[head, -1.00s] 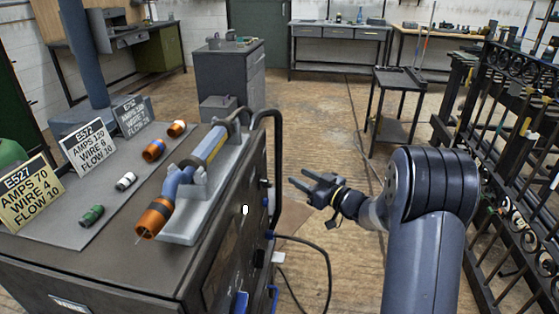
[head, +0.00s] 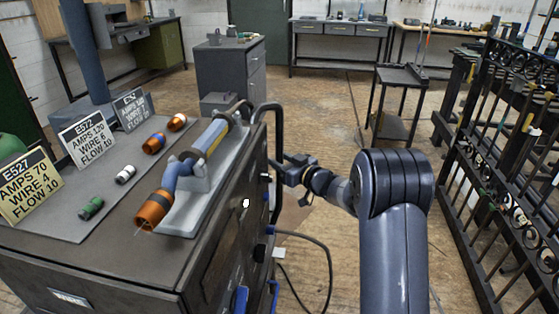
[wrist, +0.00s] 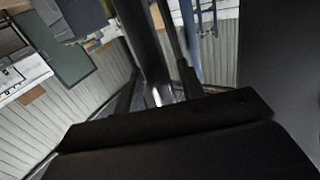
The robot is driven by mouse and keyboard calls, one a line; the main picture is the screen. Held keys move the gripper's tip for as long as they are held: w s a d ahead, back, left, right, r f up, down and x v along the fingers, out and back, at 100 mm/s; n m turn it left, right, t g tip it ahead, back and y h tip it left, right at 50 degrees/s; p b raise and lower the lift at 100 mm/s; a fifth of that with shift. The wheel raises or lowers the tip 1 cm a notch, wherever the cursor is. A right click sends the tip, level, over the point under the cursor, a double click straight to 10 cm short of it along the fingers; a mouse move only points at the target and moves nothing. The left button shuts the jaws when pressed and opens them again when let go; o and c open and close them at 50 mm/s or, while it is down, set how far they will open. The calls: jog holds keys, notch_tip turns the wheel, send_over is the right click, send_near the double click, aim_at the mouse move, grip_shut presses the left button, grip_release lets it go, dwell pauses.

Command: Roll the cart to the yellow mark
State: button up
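The cart is a dark grey cabinet (head: 150,262) with a grey top at the left of the head view. Its black tube handle (head: 277,125) stands up from the right side. My gripper (head: 283,170) is at the upright part of this handle, a little below the cart's top. The fingertips are partly hidden by the handle, and I cannot tell whether they are closed on it. In the wrist view a dark upright bar (wrist: 145,45) runs up from between the dark finger parts. I see no yellow mark on the floor.
A welding torch (head: 188,170), several nozzles and sign cards stand on the cart top. A cable (head: 328,265) hangs to the floor on the right. A black metal gate (head: 500,150) stands at the right. A small dark table (head: 400,78) stands farther back. Wooden floor between is clear.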

grip_shut()
jog(key=shift+a, duration=0.1)
dwell(0.3)
jog(key=w+a+p, duration=0.1)
jog(key=w+a, duration=0.1)
jog(key=a, duration=1.2)
jog(key=w+a, duration=0.3)
jog(key=a, duration=1)
jog(key=shift+a+f+p, duration=0.35)
jog(key=shift+a+p, duration=0.05)
jog(key=shift+w+d, duration=0.1)
jog(key=shift+d, duration=0.05)
jog(key=shift+c, duration=0.4)
grip_release()
jog(key=shift+r, duration=0.2)
jog(key=shift+o, duration=1.1)
jog(key=shift+r, duration=0.1)
jog(key=shift+d, duration=0.1)
